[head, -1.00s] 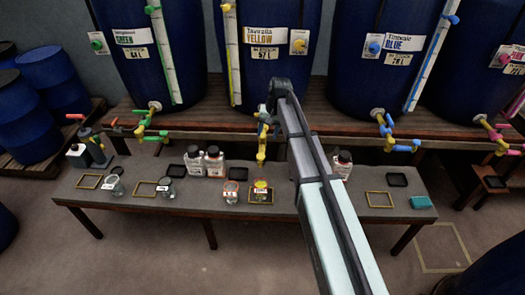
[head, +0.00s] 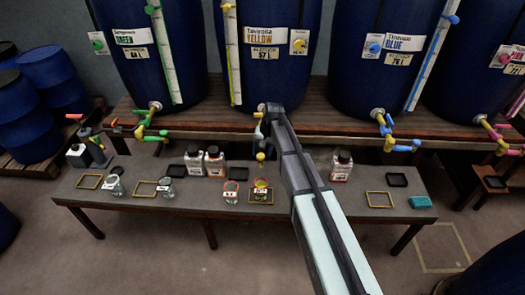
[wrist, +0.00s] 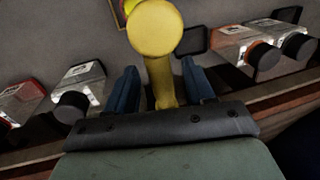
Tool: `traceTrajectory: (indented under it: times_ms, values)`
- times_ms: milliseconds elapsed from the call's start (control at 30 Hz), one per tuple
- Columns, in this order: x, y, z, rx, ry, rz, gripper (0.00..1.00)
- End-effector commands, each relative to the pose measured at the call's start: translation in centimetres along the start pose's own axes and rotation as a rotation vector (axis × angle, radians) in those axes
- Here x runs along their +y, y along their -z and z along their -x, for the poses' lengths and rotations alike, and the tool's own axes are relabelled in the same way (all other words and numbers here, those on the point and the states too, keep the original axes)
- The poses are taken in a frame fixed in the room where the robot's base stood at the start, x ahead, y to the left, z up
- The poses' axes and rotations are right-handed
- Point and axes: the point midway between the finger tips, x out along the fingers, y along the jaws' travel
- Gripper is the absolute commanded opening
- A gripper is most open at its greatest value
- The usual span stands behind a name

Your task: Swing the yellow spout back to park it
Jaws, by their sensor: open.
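The yellow spout (wrist: 160,75) shows in the wrist view, its round end towards the camera and its stem running down between the two blue fingers. My gripper (wrist: 164,85) is open, with one finger on each side of the stem; whether either finger touches it I cannot tell. In the head view the spout's yellow end (head: 261,156) hangs below the yellow vat (head: 268,75), above a jar with yellow contents (head: 261,187) in a yellow frame. My arm hides most of the spout there.
White bottles with dark caps (head: 214,161) stand on the bench left of the arm, and another (head: 342,165) stands to the right. A second jar (head: 230,191) is beside the yellow one. Green (head: 150,133) and blue (head: 388,130) spouts hang on neighbouring vats.

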Motion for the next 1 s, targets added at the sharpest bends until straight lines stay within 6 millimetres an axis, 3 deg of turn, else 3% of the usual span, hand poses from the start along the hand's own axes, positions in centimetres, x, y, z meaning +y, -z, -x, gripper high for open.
traceTrajectory:
  times_ms: [133,667,1000]
  values:
    - [0.00,0.00,0.01,0.000,0.000,0.000,0.51]
    - [0.01,0.00,0.02,-0.001,0.000,0.000,0.01]
    - [0.02,-0.01,0.02,-0.001,0.000,-0.001,0.00]
